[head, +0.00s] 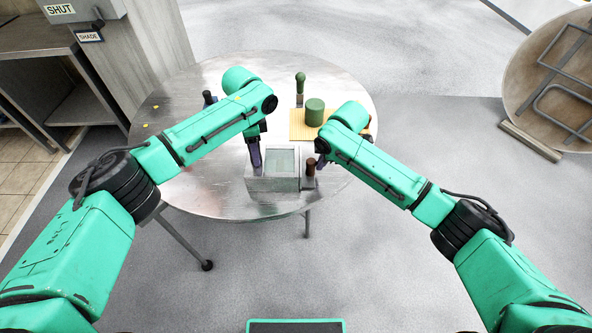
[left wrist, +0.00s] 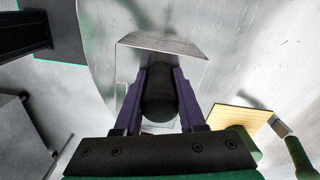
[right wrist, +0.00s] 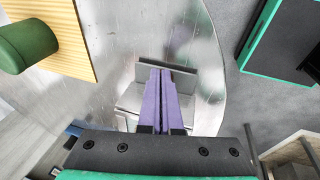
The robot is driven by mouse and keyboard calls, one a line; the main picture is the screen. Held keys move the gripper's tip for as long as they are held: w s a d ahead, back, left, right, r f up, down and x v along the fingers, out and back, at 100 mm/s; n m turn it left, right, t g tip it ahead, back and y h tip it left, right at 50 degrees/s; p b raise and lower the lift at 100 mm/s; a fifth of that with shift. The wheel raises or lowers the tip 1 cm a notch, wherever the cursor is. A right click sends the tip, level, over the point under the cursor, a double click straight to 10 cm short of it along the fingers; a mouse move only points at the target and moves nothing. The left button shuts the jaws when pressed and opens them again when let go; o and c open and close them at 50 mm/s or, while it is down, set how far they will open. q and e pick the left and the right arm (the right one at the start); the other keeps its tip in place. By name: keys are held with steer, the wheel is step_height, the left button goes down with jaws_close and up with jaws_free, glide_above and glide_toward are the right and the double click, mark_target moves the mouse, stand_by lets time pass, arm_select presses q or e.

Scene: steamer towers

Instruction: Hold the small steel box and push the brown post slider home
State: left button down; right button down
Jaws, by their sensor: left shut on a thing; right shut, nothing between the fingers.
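The small steel box (head: 262,184) stands on the round metal table, with a pale greenish panel on top. The brown post (head: 311,167) stands upright at its right end. My left gripper (head: 256,166) is at the box's left end; in the left wrist view its purple fingers (left wrist: 160,88) are shut on a dark rounded grip (left wrist: 159,100) that appears to belong to the box. My right gripper (head: 320,163) is shut and empty, close to the brown post's right side. I cannot tell if they touch. In the right wrist view its fingers (right wrist: 165,95) hide the post.
Behind the right gripper, a yellow slatted mat (head: 299,131) holds a green cylinder (head: 314,112). A green round-topped post (head: 300,87) stands by it. A dark post (head: 209,98) stands behind my left arm. The table (head: 225,198) is clear left of the box.

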arm_select(q)
steer(key=shift+d, duration=0.45)
steer(key=shift+a, duration=0.2)
arm_select(e)
step_height(320, 180, up, 6)
steer(key=shift+d+r, duration=0.2)
steer(key=shift+d, duration=0.2)
arm_select(q)
steer(key=shift+a, duration=0.1)
arm_select(e)
steer(key=shift+d, duration=0.1)
steer(key=f, duration=0.2)
steer(key=d+f, duration=0.1)
steer(key=f, duration=0.4)
steer(key=shift+w+d, duration=0.1)
steer(key=shift+d, duration=0.3)
stand_by(1.5)
